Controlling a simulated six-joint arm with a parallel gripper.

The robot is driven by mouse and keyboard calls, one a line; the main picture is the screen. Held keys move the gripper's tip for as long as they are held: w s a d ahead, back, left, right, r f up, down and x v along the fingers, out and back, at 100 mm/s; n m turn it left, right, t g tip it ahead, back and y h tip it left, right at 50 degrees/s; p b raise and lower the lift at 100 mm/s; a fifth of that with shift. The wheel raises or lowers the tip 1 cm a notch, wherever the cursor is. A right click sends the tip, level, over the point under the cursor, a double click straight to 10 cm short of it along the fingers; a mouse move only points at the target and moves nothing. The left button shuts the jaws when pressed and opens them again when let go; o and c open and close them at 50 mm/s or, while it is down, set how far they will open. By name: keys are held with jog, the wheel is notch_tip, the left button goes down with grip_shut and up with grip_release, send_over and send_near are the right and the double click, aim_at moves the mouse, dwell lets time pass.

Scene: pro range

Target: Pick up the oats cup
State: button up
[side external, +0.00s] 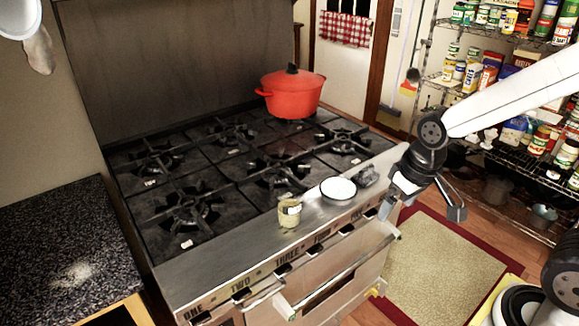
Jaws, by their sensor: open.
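A small yellowish-green cup (289,213) stands upright on the stove's steel front ledge. It looks like the oats cup, but its contents are too small to make out. My gripper (424,206) is open and empty. It is to the right of the cup, past the stove's front right corner, with its fingers pointing down. A clear gap separates it from the cup, and it touches nothing that I can see.
A round white dish (338,188) and a small dark object (368,176) sit on the ledge between the cup and my gripper. A red pot (292,93) stands at the stove's back right. Black burner grates (190,205) lie behind the cup. Stocked shelves (500,90) are at right.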

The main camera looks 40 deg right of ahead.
jog(key=w+m+g+y, duration=0.1)
jog(key=w+m+g, duration=0.1)
jog(key=m, duration=0.1)
jog(key=m+t+y, duration=0.2)
jog(key=m+y, duration=1.4)
jog(key=y, duration=0.1)
send_over(299, 191)
jog(key=d, duration=0.5)
jog(key=f, duration=0.8)
jog(key=shift+s, duration=0.25)
jog(key=shift+w+a+f, duration=0.1)
jog(key=shift+w+a, duration=0.1)
jog(key=shift+a, duration=1.75)
jog(key=shift+w+a+f, duration=0.1)
jog(key=shift+w+a, duration=0.05)
jog(key=shift+a, duration=1.75)
jog(key=shift+r, duration=0.1)
jog(key=c, duration=1.2)
jog(key=shift+o, duration=0.2)
jog(key=shift+r, duration=0.2)
